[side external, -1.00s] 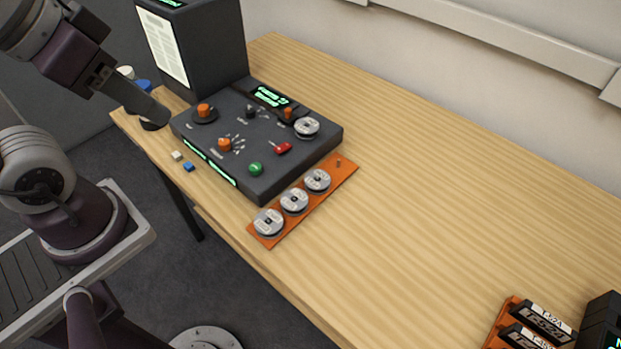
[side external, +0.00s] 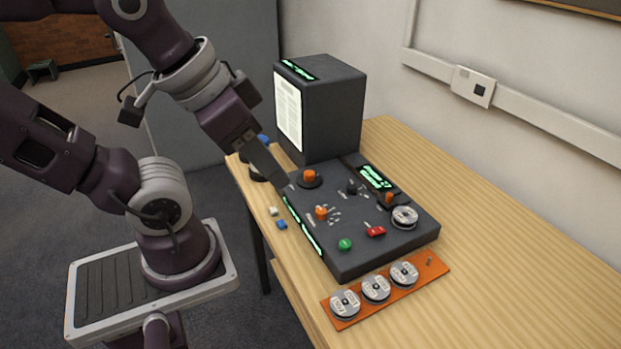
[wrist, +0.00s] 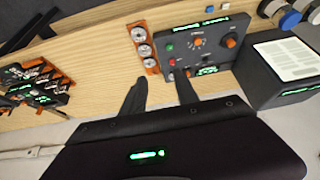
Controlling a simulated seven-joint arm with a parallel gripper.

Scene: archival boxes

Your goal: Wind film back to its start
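The dark film reader console (side external: 335,225) lies on the wooden table, with a boxy screen unit (side external: 335,105) at its back left showing a white page. A grey film reel (side external: 405,217) sits on its right part. Its top has an orange knob (side external: 310,177), a second orange knob (side external: 321,212), a green button (side external: 345,244) and a red switch (side external: 376,231). My gripper (side external: 283,180) is above the console's left edge, beside the first orange knob. In the wrist view my gripper (wrist: 160,92) has its fingers apart with nothing between them.
An orange holder (side external: 432,268) with three reels lies in front of the console. Small white and blue blocks (side external: 281,225) lie at the table's left edge. In the wrist view an orange rack of black boxes (wrist: 40,85) stands at the left. Table to the console's right is clear.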

